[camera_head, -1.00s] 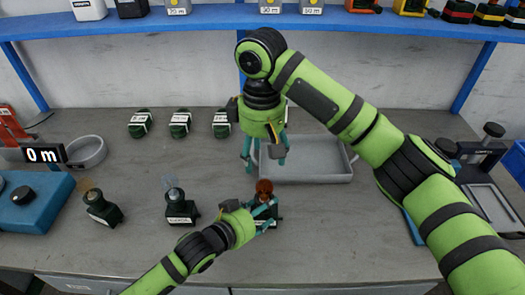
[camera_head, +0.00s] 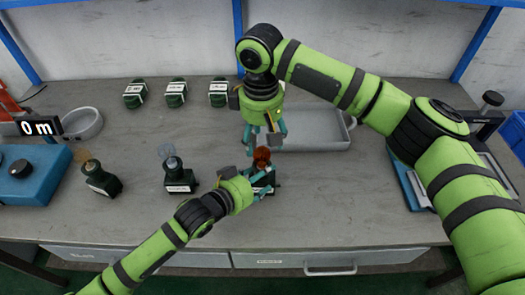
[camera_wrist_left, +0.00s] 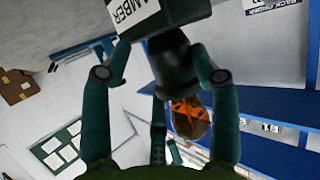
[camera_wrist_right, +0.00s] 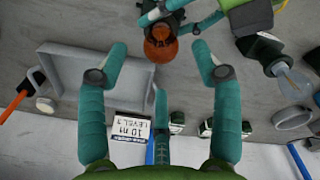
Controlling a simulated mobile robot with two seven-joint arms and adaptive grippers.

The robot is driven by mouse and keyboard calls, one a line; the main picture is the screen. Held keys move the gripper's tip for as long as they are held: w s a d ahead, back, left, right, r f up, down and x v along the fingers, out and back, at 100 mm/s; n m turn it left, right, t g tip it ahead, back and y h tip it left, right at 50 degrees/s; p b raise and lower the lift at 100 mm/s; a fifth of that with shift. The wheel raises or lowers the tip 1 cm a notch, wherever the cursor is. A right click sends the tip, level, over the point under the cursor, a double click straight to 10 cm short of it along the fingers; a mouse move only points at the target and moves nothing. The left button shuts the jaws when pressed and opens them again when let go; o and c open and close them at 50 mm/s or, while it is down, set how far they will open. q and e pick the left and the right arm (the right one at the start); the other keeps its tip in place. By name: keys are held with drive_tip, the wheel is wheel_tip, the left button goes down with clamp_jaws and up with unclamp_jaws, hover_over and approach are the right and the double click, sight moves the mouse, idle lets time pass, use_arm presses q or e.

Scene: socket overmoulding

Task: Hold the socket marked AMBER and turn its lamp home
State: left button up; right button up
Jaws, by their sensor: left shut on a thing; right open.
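The dark socket marked AMBER (camera_wrist_left: 182,14) is held in my left gripper (camera_head: 262,183), whose fingers close around it in the left wrist view. Its white label (camera_wrist_left: 132,14) shows there. The orange lamp (camera_head: 262,157) sits upright at the top of the socket in the head view. It also shows in the left wrist view (camera_wrist_left: 190,118) and the right wrist view (camera_wrist_right: 160,46). My right gripper (camera_head: 264,138) is open, pointing down just above and beside the lamp. In the right wrist view the lamp is beyond the gap between its fingertips, apparently untouched.
Several green labelled blocks (camera_head: 176,93) line the back. A grey tray (camera_head: 330,146) lies behind my grippers. A blue box (camera_head: 28,181) stands at far left.

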sight(262, 151)
wheel_tip(262, 151, down, 6)
drive_tip(key=shift+r, duration=0.1)
drive_tip(key=c, duration=1.2)
